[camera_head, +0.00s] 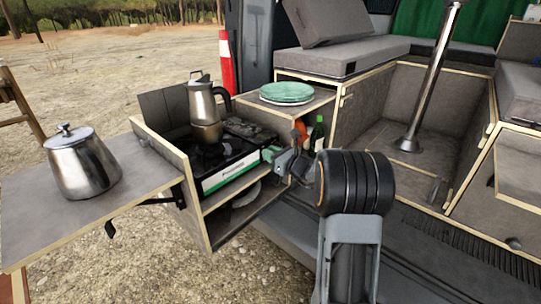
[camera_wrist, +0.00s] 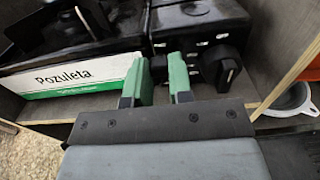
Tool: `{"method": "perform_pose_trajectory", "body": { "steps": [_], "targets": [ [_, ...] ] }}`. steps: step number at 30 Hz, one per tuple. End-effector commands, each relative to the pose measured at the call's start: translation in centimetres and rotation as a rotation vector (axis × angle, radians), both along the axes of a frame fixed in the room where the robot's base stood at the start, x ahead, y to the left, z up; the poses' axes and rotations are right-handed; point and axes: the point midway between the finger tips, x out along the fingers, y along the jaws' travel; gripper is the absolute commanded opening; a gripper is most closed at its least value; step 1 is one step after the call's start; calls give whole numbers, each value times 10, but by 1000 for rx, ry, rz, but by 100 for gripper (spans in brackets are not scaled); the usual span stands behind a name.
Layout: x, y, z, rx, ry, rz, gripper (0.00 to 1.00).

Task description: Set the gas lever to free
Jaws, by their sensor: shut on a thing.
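The camping stove, with a white and green front panel (camera_head: 227,175), sits in the slide-out kitchen box; its panel also shows in the wrist view (camera_wrist: 75,76). My gripper (camera_head: 271,154) is at the stove's right front corner. In the wrist view, the two green fingers of my gripper (camera_wrist: 160,80) stand either side of a small dark part, which looks like the gas lever (camera_wrist: 158,67), and are shut on it. The fingers hide much of it, so its setting cannot be read. A black knob (camera_wrist: 227,70) with a pale mark is just right of the fingers.
A moka pot (camera_head: 203,105) stands on the stove. A steel kettle (camera_head: 85,165) stands on the side shelf (camera_head: 40,215). Green plates (camera_head: 287,92) lie on the cabinet behind, with bottles (camera_head: 318,134) below. A white funnel (camera_wrist: 290,99) is at the right in the wrist view.

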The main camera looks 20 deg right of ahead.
Motion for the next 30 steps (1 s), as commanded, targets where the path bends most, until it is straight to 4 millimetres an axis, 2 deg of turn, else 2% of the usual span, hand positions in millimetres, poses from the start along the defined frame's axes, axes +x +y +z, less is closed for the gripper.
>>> {"method": "perform_pose_trajectory", "body": {
  "steps": [1, 2, 10, 20, 23, 30],
  "targets": [
    [0, -1, 4, 0, -9, -1, 0],
    [0, -1, 4, 0, -9, -1, 21],
    [0, 0, 3, 0, -7, 0, 47],
    [-4, -3, 2, -1, -6, -1, 47],
    [-16, -8, 2, -1, -5, -3, 47],
    [-60, -29, 3, 0, -5, -5, 47]
  ]
}}
